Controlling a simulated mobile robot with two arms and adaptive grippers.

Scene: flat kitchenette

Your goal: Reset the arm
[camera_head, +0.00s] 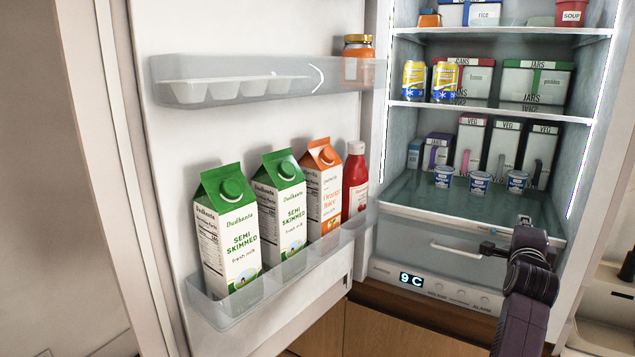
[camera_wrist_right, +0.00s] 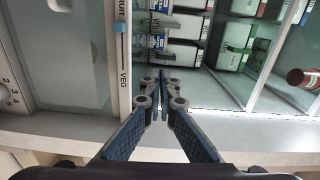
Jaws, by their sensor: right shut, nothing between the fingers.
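My right arm comes in from the lower right in the head view, and my right gripper (camera_head: 524,222) is in front of the open fridge, by the edge of its lowest shelf (camera_head: 470,205). In the right wrist view the fingers of the right gripper (camera_wrist_right: 160,75) meet at their tips, shut with nothing between them. The gripper points into the fridge, beside the drawer's slider strip (camera_wrist_right: 121,60) marked "VEG". I cannot tell whether it touches the shelf edge. My left gripper is not in view.
The fridge door (camera_head: 250,120) stands open at the left, with green milk cartons (camera_head: 229,235), an orange juice carton (camera_head: 321,185) and a red bottle (camera_head: 355,180) in its bin. Small tubs (camera_head: 480,181) and boxes stand on the shelves. Yellow cans (camera_head: 413,80) are above.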

